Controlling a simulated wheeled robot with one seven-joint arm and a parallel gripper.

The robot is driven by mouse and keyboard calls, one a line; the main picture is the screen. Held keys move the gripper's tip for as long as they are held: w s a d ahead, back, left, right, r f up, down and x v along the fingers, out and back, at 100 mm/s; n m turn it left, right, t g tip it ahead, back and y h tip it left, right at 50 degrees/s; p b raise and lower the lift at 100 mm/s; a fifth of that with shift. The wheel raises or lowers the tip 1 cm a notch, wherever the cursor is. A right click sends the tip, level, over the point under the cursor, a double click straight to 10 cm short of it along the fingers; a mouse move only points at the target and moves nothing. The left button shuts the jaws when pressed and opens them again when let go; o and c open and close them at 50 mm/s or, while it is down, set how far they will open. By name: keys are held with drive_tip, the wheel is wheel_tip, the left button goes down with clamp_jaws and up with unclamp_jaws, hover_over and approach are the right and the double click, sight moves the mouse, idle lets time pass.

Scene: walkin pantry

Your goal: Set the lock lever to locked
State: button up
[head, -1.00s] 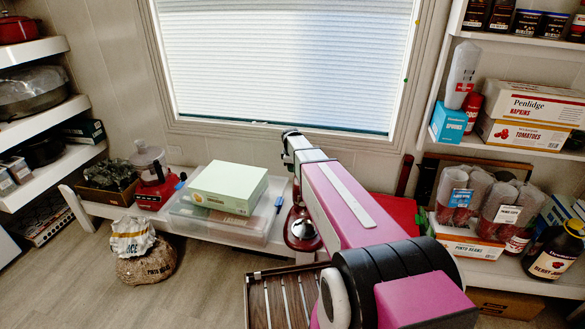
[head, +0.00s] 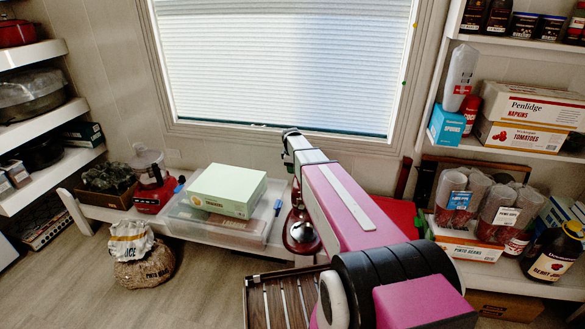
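My pink arm reaches forward from the bottom right towards the lower edge of the window (head: 280,65). My gripper (head: 290,134) is at the far, dark end of the arm, in front of the sill. It is small and mostly seen from behind, so its fingers cannot be made out. I cannot make out a lock lever in this view; the arm may hide it. The window has a closed white pleated blind.
A low bench under the window holds a clear bin (head: 185,222) with a pale green box (head: 229,190) and a red blender (head: 150,180). Loaded shelves stand left and right. Sacks (head: 140,255) sit on the floor. A slatted wooden crate (head: 284,300) is below my arm.

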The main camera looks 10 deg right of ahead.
drive_tip(key=shift+r, duration=0.15)
wheel_tip(320, 180, up, 10)
drive_tip(key=s, duration=0.1)
drive_tip(key=shift+s+a+r, duration=0.2)
drive_tip(key=shift+s+a, duration=0.05)
drive_tip(key=shift+a, duration=0.1)
